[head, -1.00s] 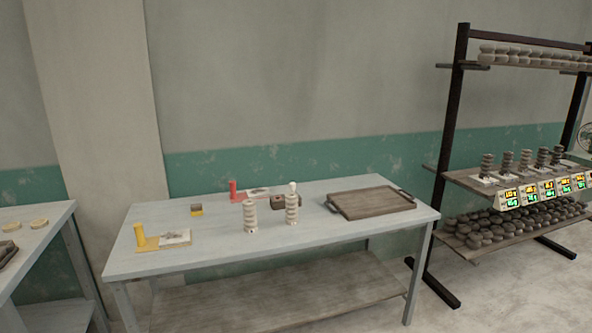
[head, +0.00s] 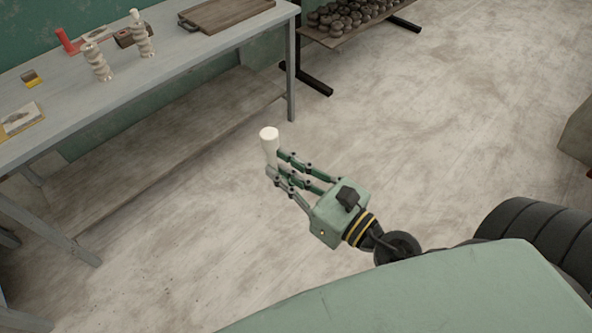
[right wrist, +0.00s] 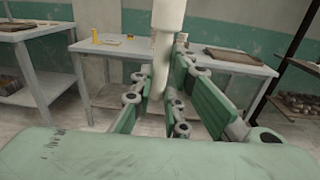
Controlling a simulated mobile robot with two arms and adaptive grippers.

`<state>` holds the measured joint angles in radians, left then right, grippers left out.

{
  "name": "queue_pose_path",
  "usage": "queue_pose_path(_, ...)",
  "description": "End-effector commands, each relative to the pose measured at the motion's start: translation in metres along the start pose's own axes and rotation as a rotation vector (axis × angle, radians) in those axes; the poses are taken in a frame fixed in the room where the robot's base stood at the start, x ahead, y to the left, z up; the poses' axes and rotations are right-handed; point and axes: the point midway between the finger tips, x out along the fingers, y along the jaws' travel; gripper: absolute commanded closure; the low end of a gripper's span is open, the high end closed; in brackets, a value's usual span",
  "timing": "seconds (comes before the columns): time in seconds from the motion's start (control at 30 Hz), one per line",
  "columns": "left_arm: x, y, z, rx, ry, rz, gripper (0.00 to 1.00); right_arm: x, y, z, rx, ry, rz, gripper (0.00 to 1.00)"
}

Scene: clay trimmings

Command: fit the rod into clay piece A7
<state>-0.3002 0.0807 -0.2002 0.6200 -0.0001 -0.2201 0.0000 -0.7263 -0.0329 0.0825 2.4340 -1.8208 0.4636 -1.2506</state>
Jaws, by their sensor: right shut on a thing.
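My right gripper (head: 276,172) is shut on a white rod (head: 269,146), held roughly upright with its wider top end above the fingers. The rod also shows in the right wrist view (right wrist: 168,22), between the green fingers (right wrist: 163,95). The rod is over open floor, in front of the table and apart from it. On the table stand two ribbed clay pieces, a left one (head: 97,63) and a right one (head: 143,42). The right one has a white knob-like top. No label A7 is readable on either. My left gripper is not in view.
A rack shelf with dark discs (head: 350,18) stands behind on the right. The floor between is clear.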

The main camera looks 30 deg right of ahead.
Motion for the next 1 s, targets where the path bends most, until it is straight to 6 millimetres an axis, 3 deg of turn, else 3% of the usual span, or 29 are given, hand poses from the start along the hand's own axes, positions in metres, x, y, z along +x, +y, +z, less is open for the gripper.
queue_pose_path(0.5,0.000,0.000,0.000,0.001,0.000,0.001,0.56,0.049,0.042,0.021,-0.006,0.005,0.612,1.00)
queue_pose_path(1.0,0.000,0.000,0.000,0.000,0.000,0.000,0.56,0.083,0.074,0.035,0.000,0.009,1.053,1.00)
